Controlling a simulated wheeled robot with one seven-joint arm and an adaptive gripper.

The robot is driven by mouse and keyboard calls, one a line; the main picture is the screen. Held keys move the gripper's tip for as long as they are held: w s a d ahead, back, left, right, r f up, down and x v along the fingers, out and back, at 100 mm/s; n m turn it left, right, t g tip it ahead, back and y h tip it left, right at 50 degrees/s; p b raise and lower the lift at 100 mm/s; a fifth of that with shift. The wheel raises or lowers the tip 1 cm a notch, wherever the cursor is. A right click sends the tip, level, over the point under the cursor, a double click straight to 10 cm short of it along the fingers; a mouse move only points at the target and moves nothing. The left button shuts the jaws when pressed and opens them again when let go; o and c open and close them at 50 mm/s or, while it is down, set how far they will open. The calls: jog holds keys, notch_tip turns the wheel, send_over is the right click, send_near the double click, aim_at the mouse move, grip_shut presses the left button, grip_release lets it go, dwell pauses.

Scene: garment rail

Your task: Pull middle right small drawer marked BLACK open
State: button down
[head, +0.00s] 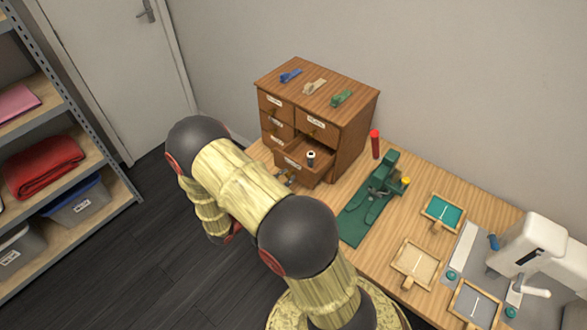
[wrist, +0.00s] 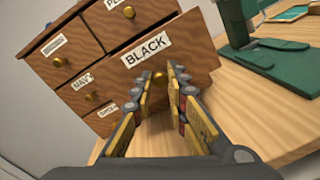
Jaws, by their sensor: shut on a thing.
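The small wooden drawer marked BLACK (wrist: 190,52) stands pulled out of the cabinet (head: 355,135), well ahead of the other fronts. It also shows in the head view, with a black-and-white spool (head: 311,157) inside. My gripper (wrist: 163,80) has its fingers on both sides of the drawer's round brass knob (wrist: 158,77) and is shut on it.
Small clips in blue (head: 290,76), beige and green lie on the cabinet top. A red cylinder (head: 375,143) and a green press (head: 375,195) stand right of the cabinet. Small framed trays (head: 443,212) lie farther right. A shelf (head: 60,150) stands at left.

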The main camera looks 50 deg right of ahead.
jog(key=shift+s+a, duration=0.1)
jog(key=shift+a, duration=0.45)
jog(key=c, duration=1.7)
grip_release()
jog(key=shift+c, duration=0.2)
jog(key=a, duration=1.2)
